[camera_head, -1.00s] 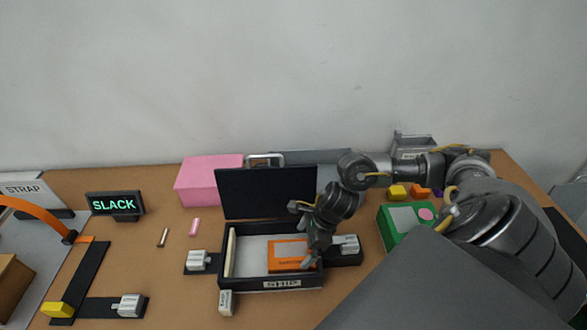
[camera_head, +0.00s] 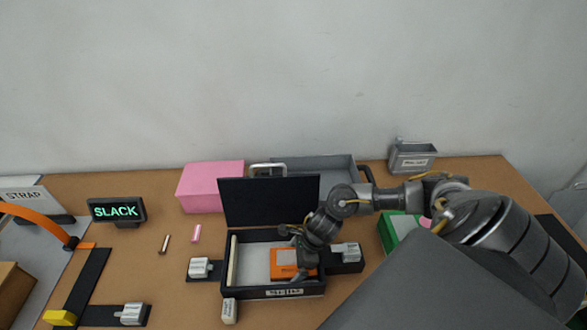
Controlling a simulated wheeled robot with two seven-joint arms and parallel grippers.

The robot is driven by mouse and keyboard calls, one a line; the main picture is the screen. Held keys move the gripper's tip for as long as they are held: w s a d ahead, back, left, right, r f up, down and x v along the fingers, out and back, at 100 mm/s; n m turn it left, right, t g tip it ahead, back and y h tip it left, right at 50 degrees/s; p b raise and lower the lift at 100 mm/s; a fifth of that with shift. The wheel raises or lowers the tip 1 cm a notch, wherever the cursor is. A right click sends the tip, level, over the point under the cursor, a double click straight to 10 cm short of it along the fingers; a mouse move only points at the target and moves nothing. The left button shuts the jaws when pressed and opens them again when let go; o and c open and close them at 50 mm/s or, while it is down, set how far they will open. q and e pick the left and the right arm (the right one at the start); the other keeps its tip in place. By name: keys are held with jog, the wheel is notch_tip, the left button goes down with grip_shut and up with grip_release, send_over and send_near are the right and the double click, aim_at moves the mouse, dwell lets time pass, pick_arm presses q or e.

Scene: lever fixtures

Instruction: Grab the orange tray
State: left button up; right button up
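The orange tray (camera_head: 279,269) lies at the right side inside an open black box (camera_head: 258,292) labelled SHIP. My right gripper (camera_head: 298,274) reaches down from the right over the tray, with its fingertips at or just above it. The gripper covers part of the tray's middle and right side. The fingers are small and dark, so I cannot tell whether they are open or touching the tray. My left gripper is not in view.
The box's black lid (camera_head: 268,201) stands up behind it. Silver latches flank the box at left (camera_head: 199,267) and right (camera_head: 347,252). A pink block (camera_head: 210,187) and a grey bin (camera_head: 320,165) stand behind. A green box (camera_head: 398,230) is partly hidden by my arm.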

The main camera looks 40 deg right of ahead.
aim_at(294, 261)
jog(key=shift+w, duration=0.1)
jog(key=c, duration=0.7)
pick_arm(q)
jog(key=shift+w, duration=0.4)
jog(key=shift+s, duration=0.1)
pick_arm(e)
jog(key=shift+w+a+r+b, duration=0.1)
jog(key=shift+b, duration=0.3)
notch_tip(294, 261, up, 11)
jog(key=w+a+b, duration=0.2)
jog(key=w+a, duration=0.1)
jog(key=a, duration=0.2)
jog(key=w+a+b, duration=0.2)
jog(key=w+a, duration=0.2)
jog(key=a, duration=0.1)
jog(key=w+a+b, duration=0.2)
jog(key=w+a, duration=0.2)
jog(key=shift+w+a, duration=0.1)
jog(key=shift+a, duration=0.3)
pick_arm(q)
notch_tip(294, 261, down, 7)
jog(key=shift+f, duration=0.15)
pick_arm(e)
jog(key=shift+w+a+r, duration=0.15)
jog(key=shift+w+a, duration=0.2)
jog(key=shift+a, duration=0.15)
